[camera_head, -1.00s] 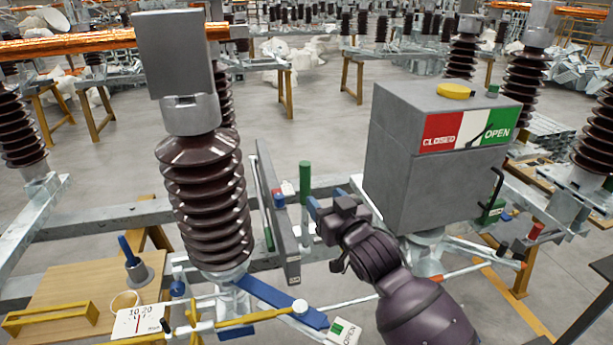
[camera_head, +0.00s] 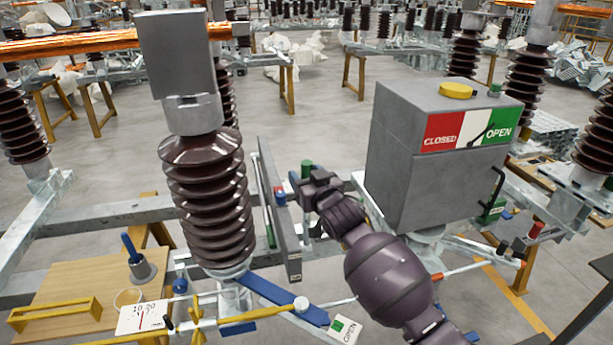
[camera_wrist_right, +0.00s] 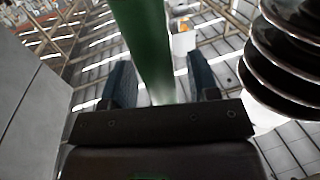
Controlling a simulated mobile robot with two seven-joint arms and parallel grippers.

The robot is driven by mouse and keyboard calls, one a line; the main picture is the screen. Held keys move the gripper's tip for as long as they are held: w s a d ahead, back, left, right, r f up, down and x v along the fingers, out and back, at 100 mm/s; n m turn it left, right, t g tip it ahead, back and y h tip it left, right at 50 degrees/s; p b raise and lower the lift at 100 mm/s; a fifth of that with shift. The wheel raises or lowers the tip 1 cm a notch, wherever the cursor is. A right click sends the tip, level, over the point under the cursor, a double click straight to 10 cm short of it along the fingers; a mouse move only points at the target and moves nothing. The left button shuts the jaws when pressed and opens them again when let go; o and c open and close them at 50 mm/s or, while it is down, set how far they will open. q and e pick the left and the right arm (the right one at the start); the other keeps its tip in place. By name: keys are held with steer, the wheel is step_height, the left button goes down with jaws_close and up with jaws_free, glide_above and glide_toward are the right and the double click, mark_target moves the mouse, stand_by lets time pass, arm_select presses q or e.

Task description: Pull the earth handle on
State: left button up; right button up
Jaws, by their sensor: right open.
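A green upright handle (camera_head: 307,166) stands beside the flat grey upright plate (camera_head: 281,215) between the brown insulator and the grey box. My right gripper (camera_head: 312,184) is at this handle in the head view and hides its lower part. In the right wrist view the green handle (camera_wrist_right: 143,38) passes between the two blue fingers of my right gripper (camera_wrist_right: 160,78). The fingers are open, one on each side, with a visible gap to the handle on the right side. My left gripper is not in view.
A brown ribbed insulator (camera_head: 205,195) stands left of the handle. A grey box (camera_head: 435,160) with a red CLOSED and green OPEN label stands close on the right. A blue bar (camera_head: 280,298) and a small OPEN sign (camera_head: 346,329) are in front.

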jaws_close()
stand_by(0.3)
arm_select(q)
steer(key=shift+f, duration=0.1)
arm_select(e)
steer(key=shift+s, duration=0.1)
arm_select(q)
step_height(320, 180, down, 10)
steer(key=b, duration=1)
arm_select(e)
steer(key=s+d+f+n+t+y, duration=0.1)
steer(key=s+d+f+t+y, duration=0.1)
steer(key=s, duration=0.4)
steer(key=s+d+f+n+t+y, duration=0.1)
steer(key=s+d+f+t+y, duration=0.1)
steer(key=s, duration=0.5)
steer(key=shift+d+f+t, duration=0.15)
steer(key=shift+f+t, duration=0.1)
steer(key=shift+t, duration=0.45)
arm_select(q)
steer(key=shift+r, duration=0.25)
